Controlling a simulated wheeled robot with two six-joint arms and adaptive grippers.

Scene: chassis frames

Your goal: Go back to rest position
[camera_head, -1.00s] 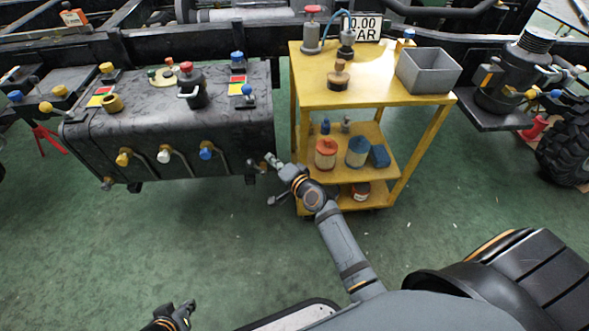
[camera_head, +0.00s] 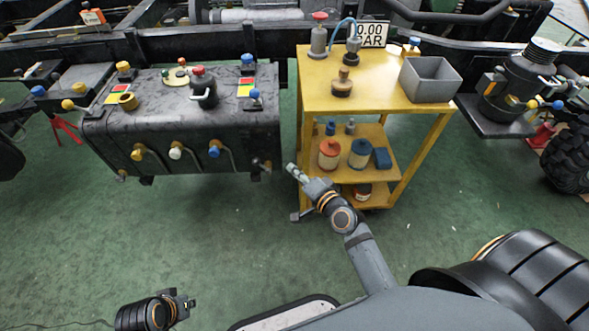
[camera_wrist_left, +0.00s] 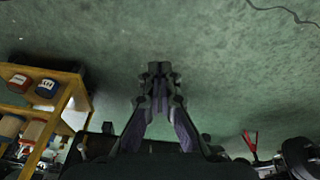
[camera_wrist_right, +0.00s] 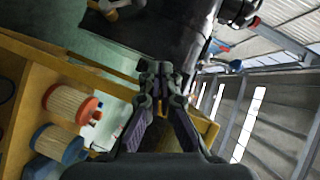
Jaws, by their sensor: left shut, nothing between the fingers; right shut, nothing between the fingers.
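My left gripper (camera_head: 188,302) is at the lower left of the head view, low over the green floor, shut and empty. Its closed fingers (camera_wrist_left: 160,72) point over bare floor in the left wrist view. My right gripper (camera_head: 293,170) is between the black tank (camera_head: 180,130) and the yellow cart (camera_head: 375,98), shut and empty. In the right wrist view its closed fingers (camera_wrist_right: 160,70) show in front of the cart's yellow frame and the tank. I cannot tell from the picture whether it touches the cart.
The cart carries a grey bin (camera_head: 432,80) on top, and a red-topped filter (camera_head: 329,154) and a blue-topped filter (camera_head: 359,153) on a shelf. A black truck frame runs along the back. The green floor (camera_head: 215,235) in front of the tank is clear.

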